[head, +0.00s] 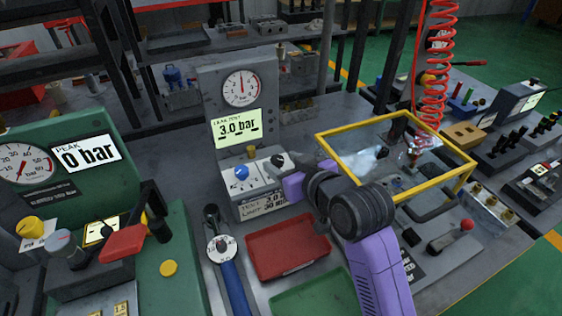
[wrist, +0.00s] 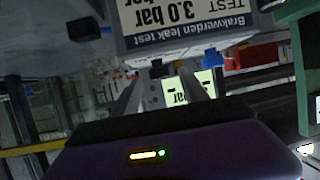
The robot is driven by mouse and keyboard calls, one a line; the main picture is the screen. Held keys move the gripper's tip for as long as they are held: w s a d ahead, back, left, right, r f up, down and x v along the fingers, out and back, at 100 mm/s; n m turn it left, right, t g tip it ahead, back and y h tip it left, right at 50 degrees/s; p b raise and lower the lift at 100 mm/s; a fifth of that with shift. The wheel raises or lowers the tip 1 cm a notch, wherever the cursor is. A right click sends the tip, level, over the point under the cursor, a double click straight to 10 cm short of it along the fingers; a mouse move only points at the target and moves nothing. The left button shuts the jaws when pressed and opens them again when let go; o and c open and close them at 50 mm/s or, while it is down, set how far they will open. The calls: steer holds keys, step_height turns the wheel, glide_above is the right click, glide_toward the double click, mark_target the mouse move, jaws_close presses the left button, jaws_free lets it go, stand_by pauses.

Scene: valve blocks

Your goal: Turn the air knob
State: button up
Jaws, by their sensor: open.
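The grey leak test unit (head: 207,105) has a round gauge, a green display reading 3.0 bar and a light sloped control panel. A blue knob (head: 241,172) sits on the panel's left side; a blue part also shows in the wrist view (wrist: 210,57). No readable label shows which control is the air knob. My gripper (head: 279,163) is at the panel's right side, right of the blue knob. In the wrist view, my gripper (wrist: 163,78) has its two grey fingers apart, pointing toward the unit. Contact with a control cannot be told. My gripper hides part of the panel's right side.
A red tray (head: 287,248) and a torque wrench (head: 230,270) lie in front of the unit. A green peak-gauge station (head: 165,240) stands left. A yellow-framed clear guard (head: 395,116) stands close on the right, beside my arm. A red coiled hose (head: 436,60) hangs behind it.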

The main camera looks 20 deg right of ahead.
steer(key=shift+w+a+f, duration=0.1)
steer(key=shift+w+f, duration=0.15)
steer(key=shift+w, duration=0.4)
jaws_close()
